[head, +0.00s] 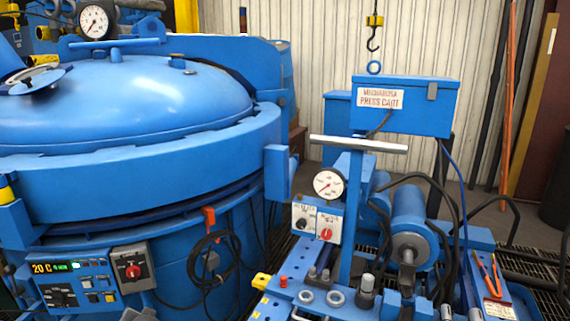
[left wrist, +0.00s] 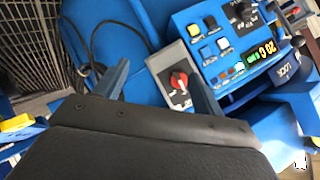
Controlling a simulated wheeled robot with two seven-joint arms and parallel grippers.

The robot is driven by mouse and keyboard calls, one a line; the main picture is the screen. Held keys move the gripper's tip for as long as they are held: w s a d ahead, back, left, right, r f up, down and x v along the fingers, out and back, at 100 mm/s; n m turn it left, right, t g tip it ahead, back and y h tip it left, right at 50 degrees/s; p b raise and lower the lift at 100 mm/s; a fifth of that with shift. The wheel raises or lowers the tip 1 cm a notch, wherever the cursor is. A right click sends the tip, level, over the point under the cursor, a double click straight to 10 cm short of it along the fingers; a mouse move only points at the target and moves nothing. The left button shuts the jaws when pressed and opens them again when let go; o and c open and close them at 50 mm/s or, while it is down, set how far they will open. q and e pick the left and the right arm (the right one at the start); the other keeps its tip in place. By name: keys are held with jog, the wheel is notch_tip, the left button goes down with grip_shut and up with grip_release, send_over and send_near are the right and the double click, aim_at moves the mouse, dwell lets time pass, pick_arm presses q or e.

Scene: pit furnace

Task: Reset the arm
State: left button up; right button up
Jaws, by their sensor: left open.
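My left gripper (left wrist: 160,90) shows in the left wrist view as a dark body with two blue fingers spread apart. It is open, with nothing held between the fingers. Beyond the gap is a grey switch box (left wrist: 174,80) with a red knob; I cannot tell the distance to it. The same box (head: 132,268) is on the furnace front in the head view. I cannot make out either gripper in the head view, and my right gripper is not in view.
The furnace with its domed blue lid (head: 120,100) fills the left. Its control panel (head: 75,280) reads 20 C. A black cable coil (head: 212,262) hangs beside it. A press cart (head: 405,105) stands right, with a gauge (head: 328,183) and tongs (head: 489,275). A hook (head: 373,40) hangs above.

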pick_arm(q)
jog(key=s+d+r+g+h+p, duration=0.2)
jog(key=s+d+g+h+p, duration=0.4)
jog(key=s+d, duration=1.9)
jog(key=s+d+f+g+h+p, duration=0.1)
jog(key=s+d+p, duration=0.3)
jog(key=s, duration=1)
jog(key=shift+s+f+h+p, duration=0.2)
jog(key=shift+h+p, duration=0.1)
jog(key=shift+h, duration=0.5)
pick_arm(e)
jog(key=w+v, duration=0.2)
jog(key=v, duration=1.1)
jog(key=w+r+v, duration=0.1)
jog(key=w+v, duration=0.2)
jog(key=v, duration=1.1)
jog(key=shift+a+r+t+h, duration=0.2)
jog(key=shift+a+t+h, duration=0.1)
